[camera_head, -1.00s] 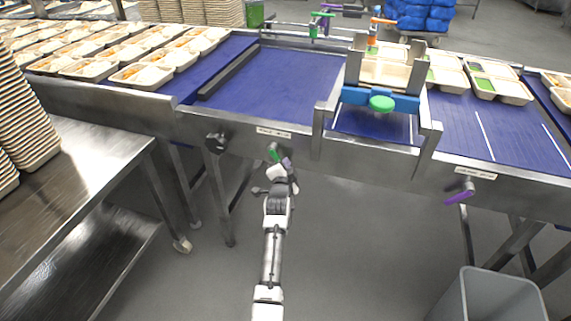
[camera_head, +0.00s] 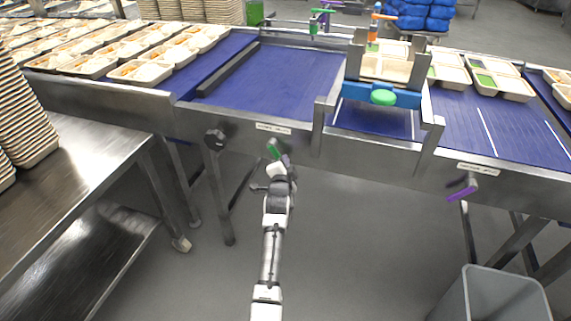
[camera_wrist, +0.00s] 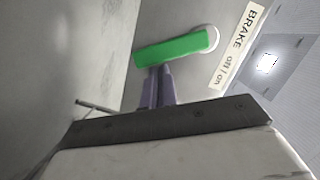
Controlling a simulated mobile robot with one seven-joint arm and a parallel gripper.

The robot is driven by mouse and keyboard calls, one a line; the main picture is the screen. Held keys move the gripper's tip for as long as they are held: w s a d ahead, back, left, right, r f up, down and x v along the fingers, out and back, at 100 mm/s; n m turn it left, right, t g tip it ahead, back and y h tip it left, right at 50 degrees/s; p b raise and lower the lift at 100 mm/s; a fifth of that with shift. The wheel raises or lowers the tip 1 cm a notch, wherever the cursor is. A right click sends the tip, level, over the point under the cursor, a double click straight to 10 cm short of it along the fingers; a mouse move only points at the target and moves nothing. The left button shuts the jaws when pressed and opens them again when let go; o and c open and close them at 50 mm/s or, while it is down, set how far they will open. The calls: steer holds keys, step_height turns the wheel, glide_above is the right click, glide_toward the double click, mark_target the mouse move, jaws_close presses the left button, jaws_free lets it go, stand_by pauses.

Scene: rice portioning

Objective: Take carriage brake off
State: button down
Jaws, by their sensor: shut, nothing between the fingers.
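The brake lever is a green bar (camera_head: 273,149) on the conveyor's front rail, just below a white label (camera_head: 273,129). In the wrist view the green lever (camera_wrist: 176,48) lies aslant, and the label (camera_wrist: 238,46) beside its right end reads "BRAKE off | on". My gripper (camera_wrist: 158,78) is shut with nothing between its purple fingers. The fingertips are right at the lever's lower edge, near its middle; I cannot tell whether they touch it. In the head view my gripper (camera_head: 284,160) is just below and right of the lever. The carriage (camera_head: 358,91), with a blue bar and green knob, straddles the belt.
A black knob (camera_head: 215,139) is left of the lever, and a purple handle (camera_head: 462,193) is on the rail to the right. A steel table (camera_head: 95,165) with stacked trays stands at left. A grey bin (camera_head: 500,296) is at lower right. The floor around my arm is clear.

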steer(key=shift+a+f+b, duration=0.1)
steer(key=shift+f+b, duration=0.15)
steer(key=shift+b, duration=0.15)
steer(key=shift+w+a+f+m+t+h+b, duration=0.1)
steer(key=shift+w+a+f+m+t+b, duration=0.3)
steer(key=shift+a+m+b, duration=1.3)
steer(key=shift+w+a+f+m+t+h+b, duration=0.1)
steer(key=shift+w+a+f+m+t+b, duration=0.35)
steer(key=shift+m+b, duration=2.65)
steer(key=shift+w+a+f+m+t+h+b, duration=0.15)
steer(key=shift+a+f+m+t+b, duration=0.6)
steer(key=shift+m+b, duration=1.65)
steer(key=shift+a+r+n+b, duration=0.25)
steer(key=shift+n+b, duration=0.25)
steer(key=shift+b, duration=0.25)
steer(key=shift+d, duration=0.1)
